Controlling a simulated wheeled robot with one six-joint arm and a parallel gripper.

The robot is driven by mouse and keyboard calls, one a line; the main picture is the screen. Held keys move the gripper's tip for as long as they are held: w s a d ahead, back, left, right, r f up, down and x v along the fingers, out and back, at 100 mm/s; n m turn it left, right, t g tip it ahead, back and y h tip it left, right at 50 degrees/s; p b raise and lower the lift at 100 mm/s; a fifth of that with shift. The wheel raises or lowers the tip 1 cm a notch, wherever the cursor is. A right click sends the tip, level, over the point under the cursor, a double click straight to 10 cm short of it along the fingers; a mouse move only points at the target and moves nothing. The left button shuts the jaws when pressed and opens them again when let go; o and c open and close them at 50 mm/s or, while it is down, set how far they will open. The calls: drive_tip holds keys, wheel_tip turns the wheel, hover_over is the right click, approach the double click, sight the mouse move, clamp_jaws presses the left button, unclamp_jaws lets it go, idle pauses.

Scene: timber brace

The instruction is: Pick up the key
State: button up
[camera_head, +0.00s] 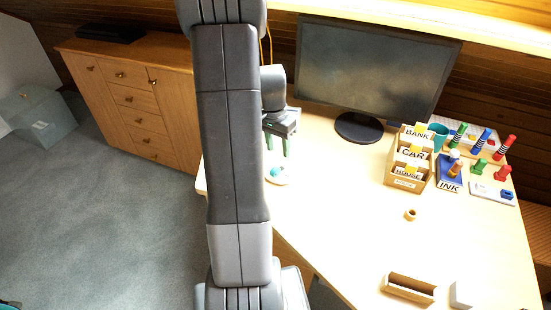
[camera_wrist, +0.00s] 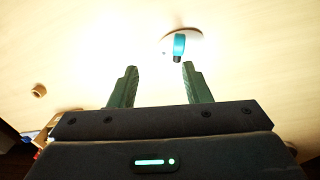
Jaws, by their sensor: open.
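A small teal object with a dark end (camera_wrist: 179,46), which may be the key, lies on a round white dish (camera_wrist: 196,38) in the wrist view. Its shape is too small to make out fully. The teal object (camera_head: 276,172) and the dish (camera_head: 285,180) also show in the head view, at the desk's left part beside my arm. My gripper (camera_wrist: 160,68) is open and empty, with its two green fingers apart. The teal object is beyond the fingertips, nearer the right finger. In the head view my gripper (camera_head: 277,146) is just behind the dish.
A monitor (camera_head: 375,70) stands at the back of the desk. A labelled wooden card box (camera_head: 408,178), stamps and an ink box (camera_head: 448,178) are to the right. A wooden ring (camera_head: 410,215) and an open wooden tray (camera_head: 408,290) lie nearer. The middle desktop is clear.

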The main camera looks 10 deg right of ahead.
drive_tip(key=w+r+m+t, duration=0.1)
drive_tip(key=w+r, duration=0.1)
hover_over(276, 168)
drive_tip(key=shift+m+y, duration=0.3)
drive_tip(key=shift+y, duration=0.1)
wheel_tip(276, 168, down, 9)
drive_tip(key=shift+s+f+p, duration=0.1)
drive_tip(key=shift+p, duration=0.35)
drive_tip(key=shift+w+f+p, duration=0.2)
drive_tip(key=shift+f+p, duration=0.45)
drive_tip(key=shift+f, duration=1.9)
drive_tip(key=shift+c, duration=0.2)
clamp_jaws()
